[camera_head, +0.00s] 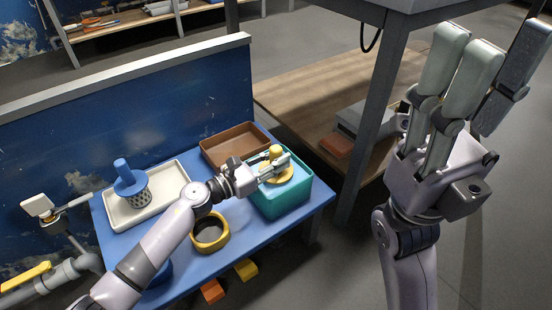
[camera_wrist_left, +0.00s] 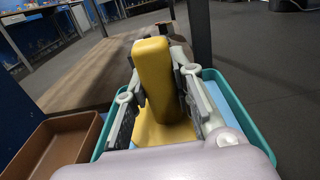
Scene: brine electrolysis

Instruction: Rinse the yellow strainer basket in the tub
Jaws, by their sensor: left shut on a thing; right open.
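The yellow strainer basket (camera_head: 280,172) is at the teal tub (camera_head: 277,205) at the right end of the blue table. My left gripper (camera_head: 277,163) is shut on its yellow handle. In the left wrist view the yellow handle (camera_wrist_left: 154,75) stands upright between the fingers, with a yellow part below it inside the tub's rim (camera_wrist_left: 236,105). Light blue shows in the tub. How deep the basket sits is hidden. My right gripper (camera_head: 480,80) is open and empty, raised high at the right, away from the table.
A brown tray (camera_head: 232,133) stands beside the tub. A cream tray (camera_head: 119,224) holds a blue strainer basket (camera_head: 130,185). A blue panel (camera_head: 150,105) stands behind; a metal table leg (camera_head: 372,120) stands to the right.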

